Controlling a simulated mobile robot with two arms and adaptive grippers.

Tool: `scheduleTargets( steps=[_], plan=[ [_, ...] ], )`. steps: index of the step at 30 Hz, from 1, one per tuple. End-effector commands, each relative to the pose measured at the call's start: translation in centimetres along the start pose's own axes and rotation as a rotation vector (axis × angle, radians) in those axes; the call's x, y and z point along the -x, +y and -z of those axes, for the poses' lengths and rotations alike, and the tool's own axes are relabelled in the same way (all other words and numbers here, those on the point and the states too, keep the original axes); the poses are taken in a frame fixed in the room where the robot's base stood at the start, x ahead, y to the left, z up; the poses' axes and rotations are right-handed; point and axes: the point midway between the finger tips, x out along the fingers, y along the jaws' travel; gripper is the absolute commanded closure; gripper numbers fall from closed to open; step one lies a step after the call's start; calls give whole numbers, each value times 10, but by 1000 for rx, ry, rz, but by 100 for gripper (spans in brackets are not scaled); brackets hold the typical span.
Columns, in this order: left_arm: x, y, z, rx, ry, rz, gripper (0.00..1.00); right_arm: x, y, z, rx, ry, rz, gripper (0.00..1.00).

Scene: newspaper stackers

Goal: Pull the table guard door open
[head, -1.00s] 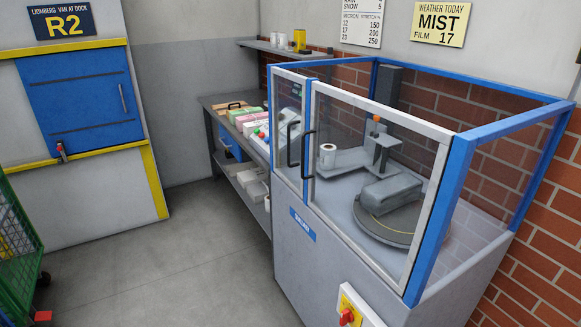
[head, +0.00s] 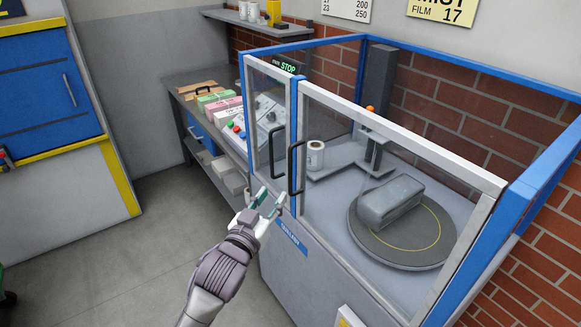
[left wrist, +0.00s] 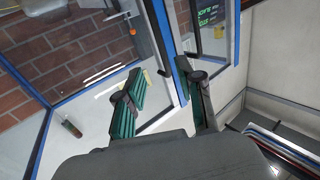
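The guard door (head: 408,118) over the round table (head: 370,247) is a clear panel in a white and blue frame. Its dark vertical handle (head: 297,167) is on the left edge. A narrower clear panel with a similar handle (head: 277,150) adjoins it. Both panels look closed. My left gripper (head: 268,200) is just below and left of the handles, fingers apart and empty. In the left wrist view my left gripper (left wrist: 165,80) also shows open, green pads apart, facing the blue frame post. I cannot clearly make out a handle there. My right gripper is not in view.
A side bench (head: 205,80) with paper stacks and a control box (head: 268,113) stands left of the guarded cabinet. A blue door (head: 50,85) with yellow trim is at far left. The floor (head: 150,240) between is clear.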

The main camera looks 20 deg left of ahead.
Motion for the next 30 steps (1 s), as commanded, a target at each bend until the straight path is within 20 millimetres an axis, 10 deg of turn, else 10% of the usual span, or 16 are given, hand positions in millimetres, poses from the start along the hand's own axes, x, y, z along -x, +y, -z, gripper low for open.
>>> scheduleTargets(
  steps=[15,30],
  plan=[
    [-103,0,1,-1,-2,0,63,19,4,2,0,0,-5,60],
    [-123,0,-1,0,-2,-1,63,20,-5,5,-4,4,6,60]
  ],
)
